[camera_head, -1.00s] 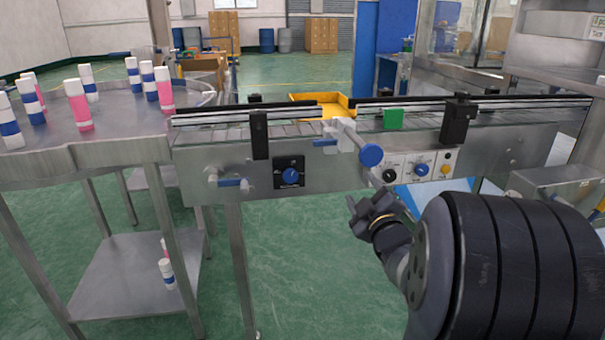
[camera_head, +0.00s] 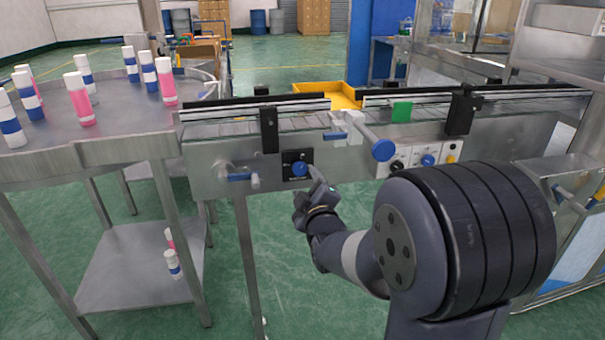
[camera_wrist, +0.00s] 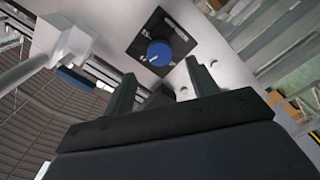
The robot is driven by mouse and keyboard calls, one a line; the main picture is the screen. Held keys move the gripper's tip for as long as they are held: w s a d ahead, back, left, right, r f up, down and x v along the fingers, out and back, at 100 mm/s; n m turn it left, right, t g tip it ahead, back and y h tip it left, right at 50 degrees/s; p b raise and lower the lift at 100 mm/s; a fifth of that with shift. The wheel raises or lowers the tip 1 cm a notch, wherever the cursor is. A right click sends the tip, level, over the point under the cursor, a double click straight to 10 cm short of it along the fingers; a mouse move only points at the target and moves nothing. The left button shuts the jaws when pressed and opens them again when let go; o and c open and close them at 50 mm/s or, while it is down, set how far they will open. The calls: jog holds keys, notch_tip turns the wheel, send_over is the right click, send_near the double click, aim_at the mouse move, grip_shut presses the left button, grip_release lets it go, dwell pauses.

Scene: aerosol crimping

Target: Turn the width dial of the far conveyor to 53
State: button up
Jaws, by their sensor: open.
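The conveyor (camera_head: 212,180) runs across the middle of the head view, with a blue dial (camera_head: 299,169) on a black square plate on its front face. The dial's scale is too small to read. In the wrist view the blue dial (camera_wrist: 159,53) shows beyond the fingertips, with a pale pointer mark on it. My gripper (camera_head: 318,190) is just in front of and to the lower right of the dial in the head view. In the wrist view my gripper (camera_wrist: 160,82) has its two fingers spread, with nothing between them. The fingers look apart from the dial.
A blue-ended rod (camera_head: 382,150) sticks out from the conveyor above my arm. A blue-handled clamp (camera_head: 240,177) is left of the dial. Another panel with a blue knob (camera_head: 428,160) is at right. A round table (camera_head: 110,140) holds several bottles at left.

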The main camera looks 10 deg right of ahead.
aim_at(300, 171)
jog(key=w, duration=0.6)
jog(key=shift+c, duration=0.4)
jog(key=c, duration=0.9)
jog(key=shift+f+m+b, duration=0.1)
jog(key=shift+m+b, duration=0.2)
jog(key=shift+b, duration=0.15)
